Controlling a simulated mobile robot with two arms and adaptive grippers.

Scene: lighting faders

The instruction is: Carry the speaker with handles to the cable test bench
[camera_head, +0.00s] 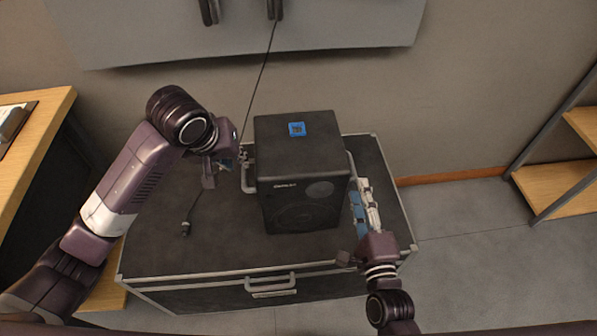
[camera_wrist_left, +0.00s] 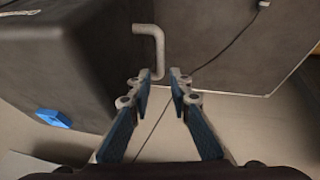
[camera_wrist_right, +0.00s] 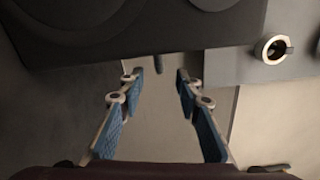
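The black speaker (camera_head: 300,205) stands upright on a dark flight case (camera_head: 165,255). Its left handle (camera_head: 246,172) shows in the head view and also in the left wrist view (camera_wrist_left: 151,40). Its right handle (camera_head: 351,172) is partly hidden by my right gripper. My left gripper (camera_head: 228,170) is open beside the left handle; in the left wrist view (camera_wrist_left: 161,74) the handle's lower end lies just beyond the gap between the fingertips. My right gripper (camera_head: 360,188) is open at the speaker's right side; its fingers (camera_wrist_right: 159,76) hold nothing visible. I cannot tell which surface is the cable test bench.
A blue piece (camera_head: 297,129) lies on the speaker's top. A cable (camera_head: 262,75) hangs across the case, its plug (camera_head: 186,229) on the lid. A wooden table (camera_head: 38,150) stands left, a wooden shelf (camera_head: 553,185) right. Grey floor (camera_head: 470,255) is clear between case and shelf.

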